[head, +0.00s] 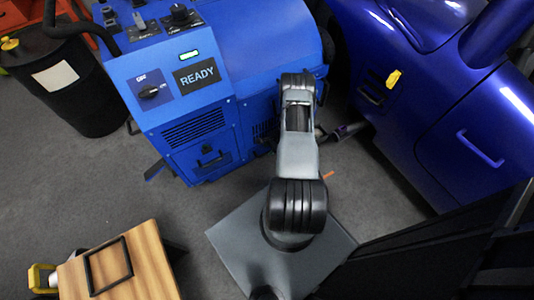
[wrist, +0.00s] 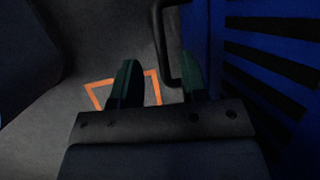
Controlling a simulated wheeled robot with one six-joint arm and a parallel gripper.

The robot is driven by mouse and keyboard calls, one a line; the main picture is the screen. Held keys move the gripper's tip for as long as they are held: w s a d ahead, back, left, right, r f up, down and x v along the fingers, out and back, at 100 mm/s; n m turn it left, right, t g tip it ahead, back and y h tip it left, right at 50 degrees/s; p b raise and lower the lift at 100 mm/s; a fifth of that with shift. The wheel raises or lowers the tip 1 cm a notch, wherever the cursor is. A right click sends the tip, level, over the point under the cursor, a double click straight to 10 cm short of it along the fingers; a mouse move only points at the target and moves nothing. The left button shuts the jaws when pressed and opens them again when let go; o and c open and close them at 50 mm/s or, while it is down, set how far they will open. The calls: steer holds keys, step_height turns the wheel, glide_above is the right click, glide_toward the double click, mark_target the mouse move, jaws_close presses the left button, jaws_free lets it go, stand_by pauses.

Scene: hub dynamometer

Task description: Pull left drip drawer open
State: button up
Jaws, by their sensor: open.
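The blue dynamometer cabinet (head: 235,105) stands at top centre in the head view. A blue drawer front with a black handle (head: 210,158) is low on its left part, below a slotted vent, and looks shut. In the wrist view, my gripper (wrist: 158,85) is open with two dark green fingers. A black bar handle (wrist: 162,45) beside a blue panel comes down between the fingers, nearer the right one. I cannot tell whether they touch, or which drawer this handle belongs to. In the head view, my arm hides the gripper and part of the cabinet's right side.
A blue car body (head: 440,110) stands at right. A black drum (head: 65,85) is at upper left. A wooden-topped table (head: 145,260) is at lower left. Grey floor is clear before the cabinet's left part. An orange outline (wrist: 97,98) marks the floor below the gripper.

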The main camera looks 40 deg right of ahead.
mark_target(267, 153)
steer(key=shift+b+x, duration=0.4)
steer(key=shift+x, duration=1.35)
jaws_close()
